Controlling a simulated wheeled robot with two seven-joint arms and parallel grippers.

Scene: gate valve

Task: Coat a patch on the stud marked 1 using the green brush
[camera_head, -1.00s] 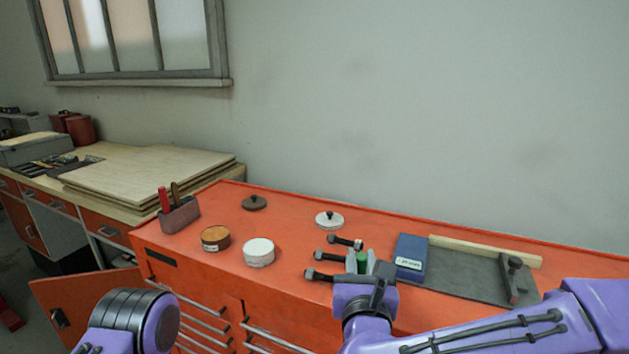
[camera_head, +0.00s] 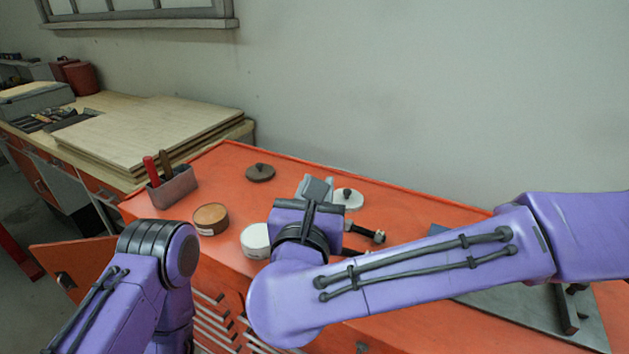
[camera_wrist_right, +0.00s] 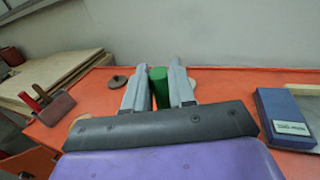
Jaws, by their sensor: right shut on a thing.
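My right gripper (camera_wrist_right: 159,90) is shut on the green brush (camera_wrist_right: 159,84), whose green handle stands between the two grey fingers in the right wrist view. Its bristles are hidden. In the head view the right gripper (camera_head: 315,188) is over the orange bench top, behind the white tin and in front of the white lid. One dark stud (camera_head: 368,233) with a pale nut shows to the right of my right wrist. The other studs are mostly hidden by my right arm, and no number is readable. My left gripper is out of view; only its arm shows at lower left.
A brown-topped tin (camera_head: 210,218) and a white tin (camera_head: 256,240) stand on the orange bench (camera_head: 225,160). A dark lid (camera_head: 260,172) and a white lid (camera_head: 348,199) lie behind. A holder (camera_head: 173,190) contains red and brown handles. A blue box (camera_wrist_right: 284,115) is at right.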

